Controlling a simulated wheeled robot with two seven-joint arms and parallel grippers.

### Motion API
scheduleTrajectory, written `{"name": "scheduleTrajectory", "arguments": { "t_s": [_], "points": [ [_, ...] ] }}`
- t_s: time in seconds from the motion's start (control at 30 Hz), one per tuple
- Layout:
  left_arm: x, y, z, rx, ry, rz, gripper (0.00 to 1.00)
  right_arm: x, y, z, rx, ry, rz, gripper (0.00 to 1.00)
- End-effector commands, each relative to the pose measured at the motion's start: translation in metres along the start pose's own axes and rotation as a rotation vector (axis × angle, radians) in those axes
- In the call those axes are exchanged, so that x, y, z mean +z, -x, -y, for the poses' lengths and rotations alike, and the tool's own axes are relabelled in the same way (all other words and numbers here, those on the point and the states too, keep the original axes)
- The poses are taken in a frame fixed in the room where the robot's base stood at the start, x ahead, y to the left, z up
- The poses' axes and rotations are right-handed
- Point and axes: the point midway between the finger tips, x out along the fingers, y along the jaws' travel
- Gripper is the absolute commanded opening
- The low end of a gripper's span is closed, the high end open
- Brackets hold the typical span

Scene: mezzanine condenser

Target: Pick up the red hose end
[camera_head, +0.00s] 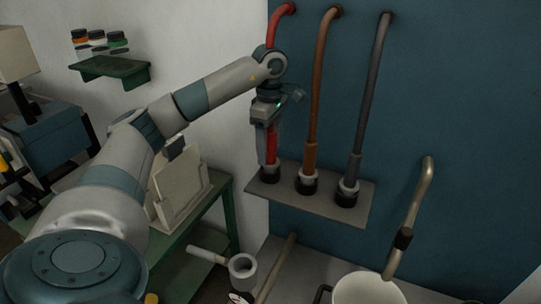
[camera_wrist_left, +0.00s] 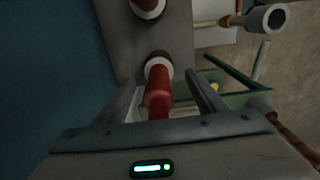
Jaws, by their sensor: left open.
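The red hose (camera_head: 282,22) comes down from the top of the blue wall. Its red end (camera_head: 271,148) points down into a black-and-white socket on a grey shelf (camera_head: 318,205). My left gripper (camera_head: 267,152) is at the red hose end, just above the shelf, and hides part of the hose. In the left wrist view, the red hose end (camera_wrist_left: 159,92) lies between the two open fingers of my left gripper (camera_wrist_left: 162,80), with gaps on both sides. The right gripper is not in view.
A brown hose (camera_head: 316,100) and a grey hose (camera_head: 367,100) stand in sockets to the right of the red one. A bent metal pipe (camera_head: 419,205) is further right. A white pot (camera_head: 366,291) and a green-framed table (camera_head: 222,187) are below.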

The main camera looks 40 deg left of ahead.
Motion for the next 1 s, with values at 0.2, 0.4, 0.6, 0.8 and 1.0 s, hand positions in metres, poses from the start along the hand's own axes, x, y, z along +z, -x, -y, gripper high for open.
{"name": "scheduleTrajectory", "arguments": {
  "t_s": [0.2, 0.4, 0.6, 0.8, 1.0],
  "points": [
    [0.002, -0.022, -0.001, -0.003, 0.000, -0.001, 0.64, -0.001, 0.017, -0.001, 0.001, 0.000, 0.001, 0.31],
    [0.002, -0.033, -0.001, 0.000, -0.001, 0.000, 0.64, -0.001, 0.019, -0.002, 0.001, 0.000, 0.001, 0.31],
    [0.002, -0.033, -0.001, 0.000, 0.000, 0.000, 0.64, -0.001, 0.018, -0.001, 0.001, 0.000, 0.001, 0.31],
    [0.002, -0.033, -0.001, 0.000, 0.000, 0.000, 0.64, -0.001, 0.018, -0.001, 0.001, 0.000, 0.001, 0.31],
    [0.002, -0.033, -0.001, 0.000, 0.000, 0.000, 0.23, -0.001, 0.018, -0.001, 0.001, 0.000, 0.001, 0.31]
  ]
}}
